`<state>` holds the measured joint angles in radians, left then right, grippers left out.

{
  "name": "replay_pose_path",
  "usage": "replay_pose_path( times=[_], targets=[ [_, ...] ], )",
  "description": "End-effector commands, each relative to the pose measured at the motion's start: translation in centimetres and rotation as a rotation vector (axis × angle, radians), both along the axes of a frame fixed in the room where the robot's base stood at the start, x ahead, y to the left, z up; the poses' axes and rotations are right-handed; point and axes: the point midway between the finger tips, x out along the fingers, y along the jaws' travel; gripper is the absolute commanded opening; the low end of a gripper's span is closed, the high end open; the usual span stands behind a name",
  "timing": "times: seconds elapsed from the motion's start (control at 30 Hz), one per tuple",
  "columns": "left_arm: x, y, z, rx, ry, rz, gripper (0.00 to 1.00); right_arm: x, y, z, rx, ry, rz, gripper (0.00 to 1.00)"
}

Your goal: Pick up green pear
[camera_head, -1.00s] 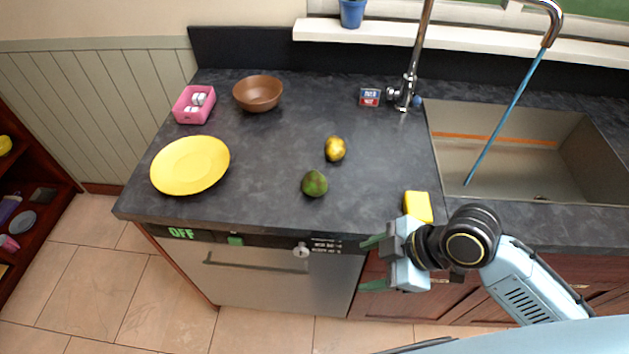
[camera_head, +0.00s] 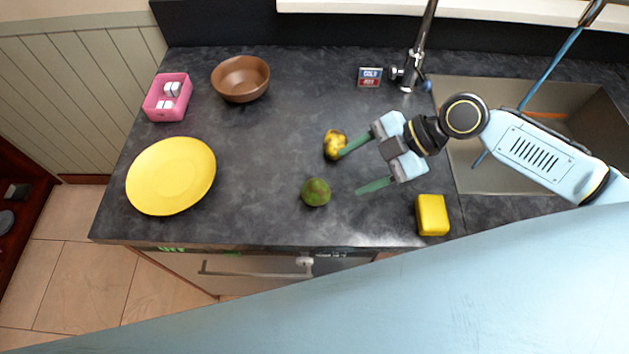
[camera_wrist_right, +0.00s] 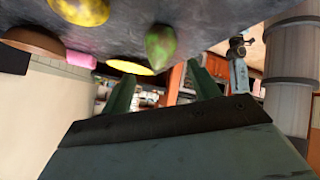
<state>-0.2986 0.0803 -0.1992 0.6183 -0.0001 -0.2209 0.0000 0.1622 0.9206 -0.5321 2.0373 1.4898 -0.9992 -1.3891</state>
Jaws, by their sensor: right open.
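The green pear (camera_head: 316,192) lies on the dark counter near its front edge, left of my right gripper (camera_head: 350,173). That gripper is open and empty, its fingers pointing left. In the head view its upper fingertip overlaps the right edge of a mottled yellow fruit (camera_head: 334,145); I cannot tell if they touch. The pear is apart from the fingers. My left gripper is not in view.
A yellow plate (camera_head: 172,176), a pink box (camera_head: 166,97) and a brown bowl (camera_head: 241,78) stand at the left. A yellow sponge-like block (camera_head: 432,215) lies below my right gripper. The faucet (camera_head: 414,60) and sink (camera_head: 480,172) are to the right.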

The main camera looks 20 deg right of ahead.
Motion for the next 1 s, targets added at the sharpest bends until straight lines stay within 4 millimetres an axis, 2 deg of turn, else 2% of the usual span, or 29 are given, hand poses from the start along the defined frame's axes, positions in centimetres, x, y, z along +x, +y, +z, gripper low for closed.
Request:
replay_pose_path(
  times=[0.07,0.17,0.27,0.53,0.7,1.0],
  targets=[
    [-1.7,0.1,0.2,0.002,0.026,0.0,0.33,0.2,1.3,-0.8,0.005,0.002,0.001,0.61],
    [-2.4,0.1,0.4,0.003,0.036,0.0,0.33,0.4,2.3,-1.9,0.002,0.001,-0.001,0.61],
    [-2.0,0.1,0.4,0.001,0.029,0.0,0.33,0.5,2.9,-2.4,0.0,0.001,-0.001,0.61],
    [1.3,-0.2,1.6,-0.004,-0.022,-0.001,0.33,0.5,5.1,-4.3,0.003,0.004,-0.001,0.61],
    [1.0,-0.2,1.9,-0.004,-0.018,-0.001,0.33,0.8,6.5,-5.9,0.0,0.001,-0.001,0.61],
    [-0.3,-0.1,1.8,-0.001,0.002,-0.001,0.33,0.9,6.8,-6.3,-0.002,0.0,-0.001,0.6]
  ],
)
